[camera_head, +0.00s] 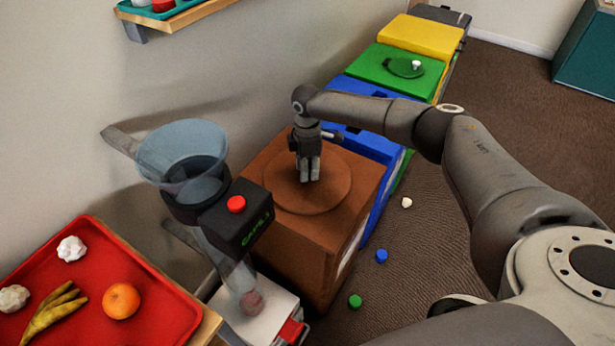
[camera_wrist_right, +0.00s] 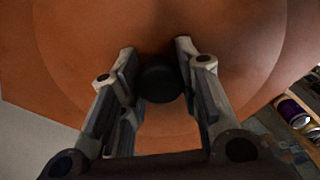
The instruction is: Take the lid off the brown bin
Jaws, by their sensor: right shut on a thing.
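The brown bin (camera_head: 297,246) stands in the middle of the head view, against the wall. Its round brown lid (camera_head: 329,193) lies flat on its top and looks seated there. My right gripper (camera_head: 309,178) points down over the lid's middle. In the right wrist view, the gripper (camera_wrist_right: 160,85) is shut on the lid's dark round knob (camera_wrist_right: 160,80), with a finger on each side of it. The lid (camera_wrist_right: 245,50) fills most of that view. My left gripper is not in view.
Blue (camera_head: 366,100), green (camera_head: 385,62) and yellow (camera_head: 422,36) bins stand in a row behind. A clear funnel device (camera_head: 183,150) with a red button (camera_head: 236,204) stands close left of the brown bin. A red tray (camera_head: 150,312) holds food. Small caps lie on the floor.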

